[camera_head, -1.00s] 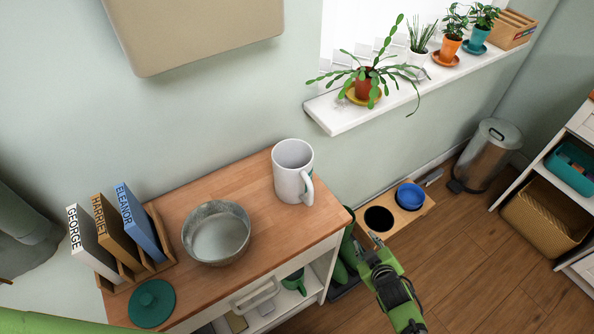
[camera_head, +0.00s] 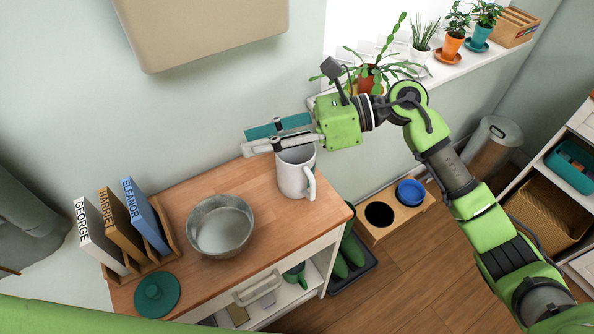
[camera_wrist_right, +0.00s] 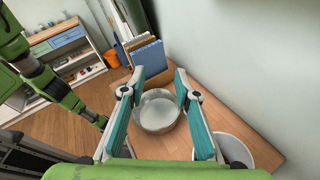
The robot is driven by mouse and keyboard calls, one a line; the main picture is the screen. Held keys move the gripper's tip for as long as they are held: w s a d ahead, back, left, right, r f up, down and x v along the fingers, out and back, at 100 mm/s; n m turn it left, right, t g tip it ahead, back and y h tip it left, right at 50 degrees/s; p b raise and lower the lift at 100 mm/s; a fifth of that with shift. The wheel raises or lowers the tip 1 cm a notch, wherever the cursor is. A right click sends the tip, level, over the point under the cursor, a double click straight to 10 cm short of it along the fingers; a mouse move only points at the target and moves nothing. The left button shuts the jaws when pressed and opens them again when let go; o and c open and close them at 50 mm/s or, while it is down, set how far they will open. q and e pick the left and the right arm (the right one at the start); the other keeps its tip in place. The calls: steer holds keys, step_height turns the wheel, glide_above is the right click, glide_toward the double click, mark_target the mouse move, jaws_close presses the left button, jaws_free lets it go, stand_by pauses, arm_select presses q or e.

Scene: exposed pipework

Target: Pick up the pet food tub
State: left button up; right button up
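A round grey metal tub (camera_head: 220,226) stands open on the wooden top of the cabinet, with a green knobbed lid (camera_head: 157,295) lying beside it. No label marks it as pet food. My right gripper (camera_head: 250,141) is open and empty, raised above the back of the cabinet, to the upper right of the tub. In the right wrist view its teal fingers (camera_wrist_right: 160,98) stand apart, and the tub (camera_wrist_right: 157,112) shows between them, farther off. In that view a green arm of mine comes in at the left; its small end (camera_wrist_right: 101,122) is too unclear to read.
A large white mug (camera_head: 295,174) stands at the cabinet's back right, partly behind my right gripper. Books (camera_head: 143,214) in a wooden rack stand left of the tub. Potted plants line the windowsill (camera_head: 395,98). A wooden bowl stand (camera_head: 411,219) is on the floor.

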steer(key=d+f+n+h, duration=0.4)
steer(key=d+h, duration=0.2)
steer(key=d, duration=0.1)
steer(key=n+t+h, duration=0.1)
steer(key=h, duration=0.4)
glide_toward(312, 195)
steer(key=p+x, duration=0.1)
steer(key=x, duration=0.2)
steer(key=p+x, duration=0.1)
steer(key=x, duration=0.2)
steer(key=p+x, duration=0.2)
steer(key=x, duration=0.1)
steer(key=shift+w+d+f, duration=0.1)
steer(key=shift+w+f, duration=0.2)
steer(key=shift+f, duration=0.15)
steer(key=shift+a+f, duration=0.25)
steer(key=shift+f, duration=0.35)
jaws_close()
